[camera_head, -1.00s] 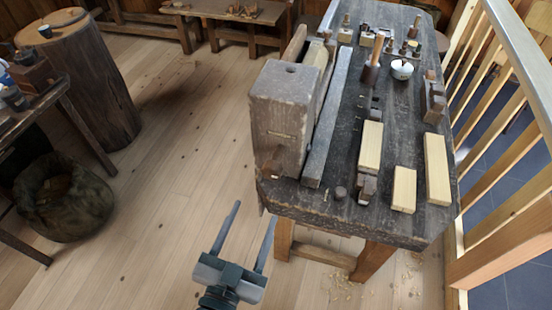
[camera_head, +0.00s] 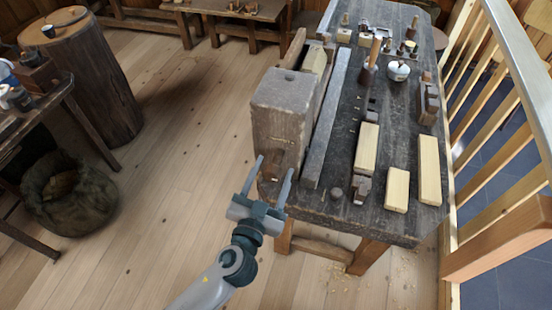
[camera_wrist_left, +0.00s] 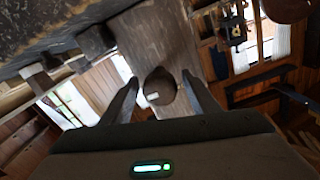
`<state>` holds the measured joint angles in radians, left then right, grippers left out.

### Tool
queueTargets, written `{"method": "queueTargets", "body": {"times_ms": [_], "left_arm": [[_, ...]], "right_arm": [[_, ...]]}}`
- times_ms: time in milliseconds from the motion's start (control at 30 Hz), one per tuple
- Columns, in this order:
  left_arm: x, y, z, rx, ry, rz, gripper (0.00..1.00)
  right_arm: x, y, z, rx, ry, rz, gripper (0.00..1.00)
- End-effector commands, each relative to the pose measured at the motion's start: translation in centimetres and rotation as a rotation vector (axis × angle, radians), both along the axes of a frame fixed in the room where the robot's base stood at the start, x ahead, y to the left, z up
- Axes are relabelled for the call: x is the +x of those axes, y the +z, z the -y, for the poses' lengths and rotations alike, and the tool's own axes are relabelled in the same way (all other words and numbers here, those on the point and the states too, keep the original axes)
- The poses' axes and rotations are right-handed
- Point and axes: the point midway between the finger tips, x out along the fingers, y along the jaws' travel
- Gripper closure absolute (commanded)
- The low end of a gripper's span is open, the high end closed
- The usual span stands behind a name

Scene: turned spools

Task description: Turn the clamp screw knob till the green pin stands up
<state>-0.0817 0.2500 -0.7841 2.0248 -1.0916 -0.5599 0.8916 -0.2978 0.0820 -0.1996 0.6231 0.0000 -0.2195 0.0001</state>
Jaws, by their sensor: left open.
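The clamp screw knob (camera_wrist_left: 161,86) is a dark round end with a small pale mark on its face. In the left wrist view it sits between the two fingers, with gaps at its sides. In the head view the brown knob (camera_head: 274,157) is at the near face of the big grey wooden vise block (camera_head: 281,116), partly behind my gripper. My left gripper (camera_head: 274,164) is open, its fingers pointing at the knob. I cannot make out a green pin in either view. My right gripper is not in view.
The dark workbench (camera_head: 322,206) carries pale wood blocks (camera_head: 397,188), a mallet (camera_head: 370,68) and a white pot (camera_head: 398,71). A wooden railing (camera_head: 500,200) stands along its right. Open floor (camera_head: 170,200) lies to the left of the bench.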

Motion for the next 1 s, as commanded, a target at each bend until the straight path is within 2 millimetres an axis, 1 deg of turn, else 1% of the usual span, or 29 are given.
{"method": "queueTargets", "body": {"times_ms": [33,100,233,400,633,667,700,767,800,833,1000], "left_arm": [[0.7,0.3,0.2,0.002,0.0,0.001,0.45],[1.5,0.2,0.5,0.002,0.0,0.002,0.45],[2.4,0.1,0.8,0.001,0.0,0.0,0.45],[2.9,0.0,1.0,-0.001,-0.001,-0.001,0.45],[2.9,0.0,1.0,-0.001,-0.001,-0.001,0.45],[2.9,0.0,1.0,-0.001,-0.001,-0.001,0.5],[2.9,0.0,1.0,0.0,-0.001,0.0,0.59],[2.9,0.0,1.0,0.0,-0.001,0.0,0.74],[2.9,0.0,1.0,0.0,-0.001,0.0,0.83],[2.9,0.0,1.0,0.0,-0.001,0.0,0.86],[2.9,0.0,1.0,0.002,-0.001,0.0,0.86]], "right_arm": [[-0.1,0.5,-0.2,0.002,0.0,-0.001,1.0],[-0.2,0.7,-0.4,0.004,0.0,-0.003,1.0],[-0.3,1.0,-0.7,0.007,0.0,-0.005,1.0],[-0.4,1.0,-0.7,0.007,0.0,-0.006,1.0],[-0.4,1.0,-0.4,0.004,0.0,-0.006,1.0],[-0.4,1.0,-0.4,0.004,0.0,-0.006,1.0],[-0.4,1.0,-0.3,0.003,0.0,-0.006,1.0],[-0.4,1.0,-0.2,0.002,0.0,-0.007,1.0],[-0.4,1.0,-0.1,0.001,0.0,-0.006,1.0],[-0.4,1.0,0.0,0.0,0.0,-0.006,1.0],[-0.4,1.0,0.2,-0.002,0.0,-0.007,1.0]]}}
